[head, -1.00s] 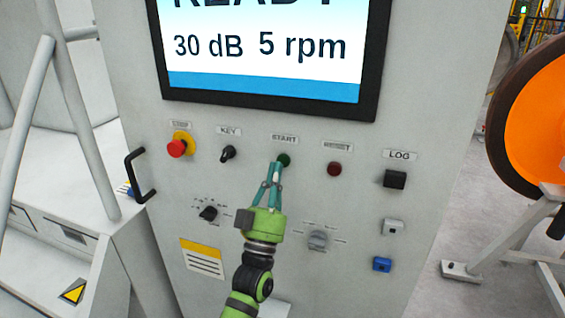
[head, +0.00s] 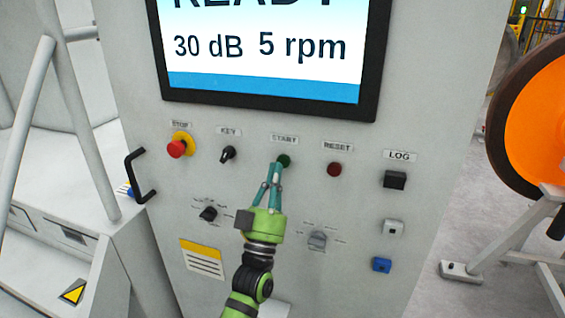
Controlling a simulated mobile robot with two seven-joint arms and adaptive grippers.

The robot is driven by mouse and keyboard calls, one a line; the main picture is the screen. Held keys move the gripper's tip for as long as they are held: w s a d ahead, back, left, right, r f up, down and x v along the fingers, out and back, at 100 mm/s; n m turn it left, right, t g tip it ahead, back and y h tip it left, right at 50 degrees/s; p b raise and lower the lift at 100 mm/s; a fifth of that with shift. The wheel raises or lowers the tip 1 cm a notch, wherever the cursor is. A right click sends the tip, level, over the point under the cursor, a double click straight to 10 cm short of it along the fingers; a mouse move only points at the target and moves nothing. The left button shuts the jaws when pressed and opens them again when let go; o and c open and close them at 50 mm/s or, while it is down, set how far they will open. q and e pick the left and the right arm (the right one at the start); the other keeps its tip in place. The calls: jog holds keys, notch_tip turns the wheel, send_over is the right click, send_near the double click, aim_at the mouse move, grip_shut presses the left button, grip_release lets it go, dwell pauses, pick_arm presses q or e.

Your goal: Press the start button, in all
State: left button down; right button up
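The green start button (head: 284,159) sits under the START label on the grey control panel (head: 330,225). My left gripper (head: 274,165) reaches up from below. Its teal fingertips are close together and overlap the lower edge of the button in the head view. I cannot tell whether they touch it. The gripper looks shut, with nothing between its fingers. My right gripper is not in view.
Around it are the red STOP button (head: 176,148), the key switch (head: 228,154), the red RESET button (head: 334,169) and a black LOG button (head: 395,179). The screen (head: 265,50) above reads 30 dB and 5 rpm. A handle (head: 137,177) juts out at left.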

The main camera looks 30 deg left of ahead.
pick_arm(q)
jog(key=shift+w, duration=0.15)
jog(key=shift+w+a, duration=0.1)
jog(key=shift+w, duration=0.2)
jog(key=shift+w+a, duration=0.1)
jog(key=shift+w, duration=0.25)
dwell(0.6)
jog(key=shift+s, duration=0.1)
jog(key=shift+s+d, duration=0.2)
jog(key=shift+s, duration=0.5)
jog(key=s+p, duration=0.1)
jog(key=s, duration=0.1)
jog(key=s+d+p, duration=0.1)
jog(key=s, duration=0.2)
jog(key=shift+d, duration=0.1)
dwell(0.4)
